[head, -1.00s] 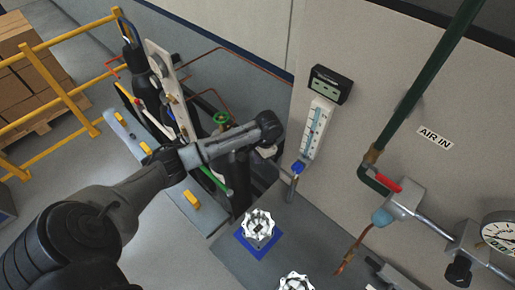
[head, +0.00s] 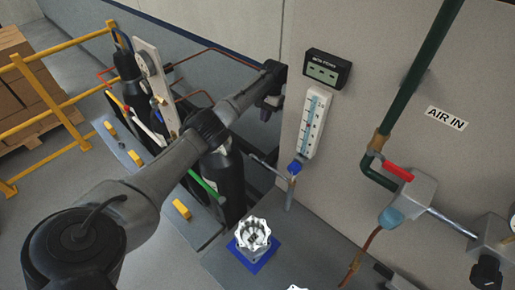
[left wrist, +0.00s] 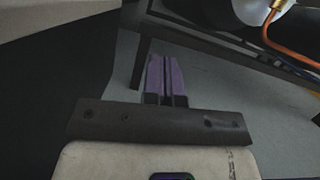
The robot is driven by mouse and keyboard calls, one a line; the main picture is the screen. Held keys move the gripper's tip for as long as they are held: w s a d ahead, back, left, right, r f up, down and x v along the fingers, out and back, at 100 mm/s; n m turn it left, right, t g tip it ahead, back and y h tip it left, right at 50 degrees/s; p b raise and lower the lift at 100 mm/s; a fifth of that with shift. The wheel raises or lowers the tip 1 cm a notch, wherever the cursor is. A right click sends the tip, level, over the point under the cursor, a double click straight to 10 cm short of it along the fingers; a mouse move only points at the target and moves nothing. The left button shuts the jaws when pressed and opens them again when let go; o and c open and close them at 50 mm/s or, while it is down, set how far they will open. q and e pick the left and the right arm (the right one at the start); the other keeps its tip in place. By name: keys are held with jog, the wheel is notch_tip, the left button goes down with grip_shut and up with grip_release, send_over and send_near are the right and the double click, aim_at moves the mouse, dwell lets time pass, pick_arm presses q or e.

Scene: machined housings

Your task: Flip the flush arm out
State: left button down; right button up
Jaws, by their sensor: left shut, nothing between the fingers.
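My left arm reaches up from the lower left of the head view. Its left gripper (head: 270,106) is at the far end, left of the grey wall panel's edge. In the left wrist view, the gripper's purple fingers (left wrist: 166,78) are together with nothing between them. A thin metal arm with a blue knob (head: 294,168) stands below the flow meter, its tube running to the left; I cannot tell surely whether it is the flush arm. The gripper is above and left of it, apart from it. My right gripper is not in view.
A flow meter (head: 313,122) and digital display (head: 327,69) hang on the panel. A red-handled valve (head: 398,171) and green pipe (head: 416,75) are at right. Dark cylinders (head: 222,180) stand under my arm. A silver housing (head: 252,234) sits on a blue base.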

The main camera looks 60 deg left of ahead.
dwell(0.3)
pick_arm(q)
jog(key=s+d+f+p, duration=0.2)
jog(key=s+f+p, duration=0.2)
jog(key=f, duration=0.6)
jog(key=shift+s+d, duration=0.4)
jog(key=shift+s, duration=0.85)
